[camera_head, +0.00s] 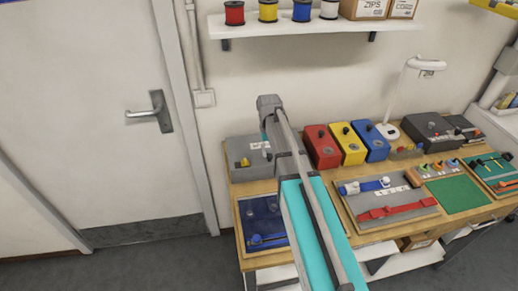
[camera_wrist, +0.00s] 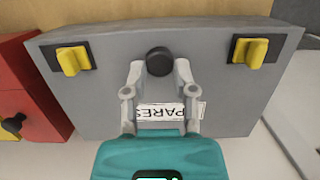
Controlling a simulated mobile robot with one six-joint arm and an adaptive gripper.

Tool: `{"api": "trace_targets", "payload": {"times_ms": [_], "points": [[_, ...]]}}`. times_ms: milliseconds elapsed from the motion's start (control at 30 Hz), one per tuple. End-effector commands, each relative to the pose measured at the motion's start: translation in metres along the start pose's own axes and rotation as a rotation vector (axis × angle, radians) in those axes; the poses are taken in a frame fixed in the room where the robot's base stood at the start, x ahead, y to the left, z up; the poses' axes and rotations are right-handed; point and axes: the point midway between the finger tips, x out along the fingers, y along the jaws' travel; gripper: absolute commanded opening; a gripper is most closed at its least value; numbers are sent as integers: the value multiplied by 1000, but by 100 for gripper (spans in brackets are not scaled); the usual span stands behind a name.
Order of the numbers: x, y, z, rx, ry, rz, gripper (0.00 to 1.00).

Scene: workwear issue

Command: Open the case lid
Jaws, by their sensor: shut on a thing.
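The grey case (camera_head: 240,174) stands at the back left of the workbench in the head view, partly hidden behind my arm. In the wrist view its grey lid face (camera_wrist: 100,95) fills the middle, with a black knob (camera_wrist: 158,58), a yellow latch on the left (camera_wrist: 72,60) and another on the right (camera_wrist: 251,51). A white label, partly covered, reads upside down "PARES". My gripper (camera_wrist: 158,70) is shut on the black knob, one finger on each side. No gap under the lid can be made out.
A red box (camera_head: 322,147) stands beside the case, then a yellow box (camera_head: 347,144) and a blue box (camera_head: 370,141). A blue tray (camera_head: 246,241) lies in front of the case. A shelf (camera_head: 300,24) with spools runs above. A door (camera_head: 90,120) is at left.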

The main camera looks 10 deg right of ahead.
Motion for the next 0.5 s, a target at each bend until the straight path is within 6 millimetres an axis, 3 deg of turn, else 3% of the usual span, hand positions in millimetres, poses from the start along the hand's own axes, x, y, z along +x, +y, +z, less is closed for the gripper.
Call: {"api": "trace_targets", "payload": {"times_ms": [500], "points": [[-19, 0, -4, 0, 0, 0, 11]]}}
